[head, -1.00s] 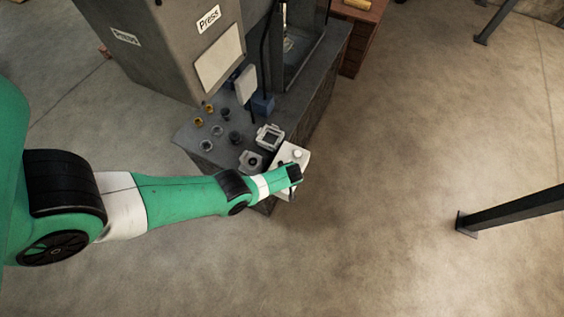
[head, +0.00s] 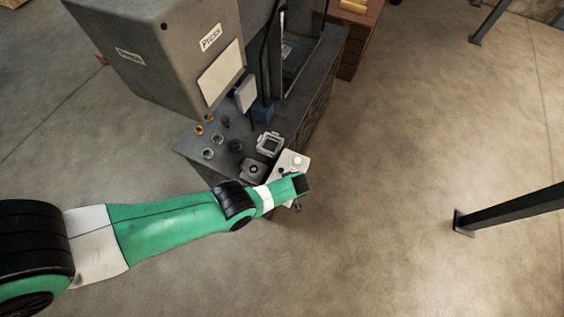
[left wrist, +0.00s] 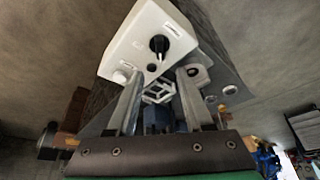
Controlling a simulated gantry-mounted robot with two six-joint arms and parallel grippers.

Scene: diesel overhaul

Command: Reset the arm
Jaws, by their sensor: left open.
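My left arm comes in from the left in the head view, its green forearm reaching to the front edge of the press bench. My left gripper (head: 298,206) shows only as a small dark part at the arm's end. In the left wrist view its two grey fingers (left wrist: 158,100) stand apart with nothing between them. Beyond the fingers is a white control box (left wrist: 150,45) with a black knob; in the head view the box (head: 292,161) sits at the bench corner, partly covered by my arm. My right gripper is in neither view.
The grey press (head: 160,50) stands on a dark bench (head: 190,145). Several small rings and cups, a square metal frame (head: 269,144) and a block with a round hole (head: 252,170) lie on it. A dark metal leg (head: 510,210) stands at right. The floor between is clear.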

